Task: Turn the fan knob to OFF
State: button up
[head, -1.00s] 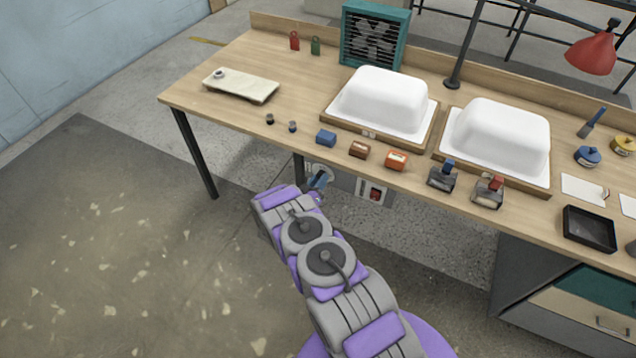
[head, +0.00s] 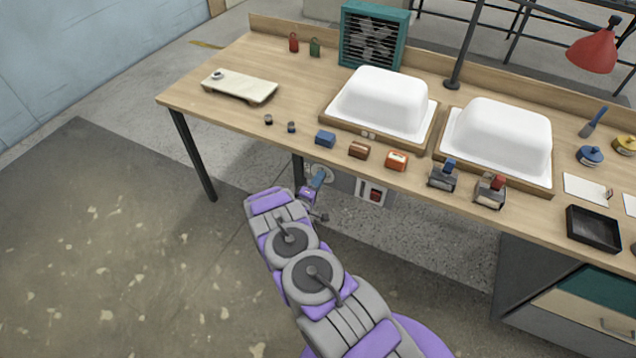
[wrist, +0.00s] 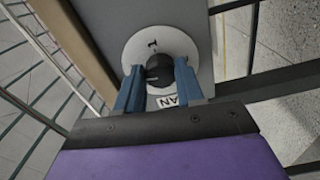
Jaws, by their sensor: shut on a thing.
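The fan knob (wrist: 159,68) is a dark round knob on a pale round dial (wrist: 188,47) in the wrist view. The dial shows the mark "1" above the knob. A white label (wrist: 178,100) below it reads "AN", its first letter hidden by a finger. My gripper (wrist: 156,72) has its two blue fingers on either side of the knob, shut on it. In the head view my gripper (head: 318,180) is at the panel under the table's front edge, and the knob is hidden there. The teal fan (head: 375,38) stands at the back of the table.
A panel with a red switch (head: 375,195) hangs right of my gripper under the wooden table (head: 220,70). A dark table leg (head: 195,155) stands to the left. Two white tub shells (head: 385,100) and several small blocks are on the table.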

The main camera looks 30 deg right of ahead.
jog(key=shift+w+a+n, duration=0.15)
jog(key=shift+a+n, duration=0.1)
jog(key=shift+n, duration=0.45)
jog(key=shift+n, duration=0.3)
jog(key=o, duration=0.8)
jog(key=shift+f, duration=0.2)
jog(key=shift+o, duration=1.2)
jog(key=shift+d+r, duration=0.1)
jog(key=p+v, duration=0.3)
jog(key=v, duration=1.4)
jog(key=shift+a, duration=0.25)
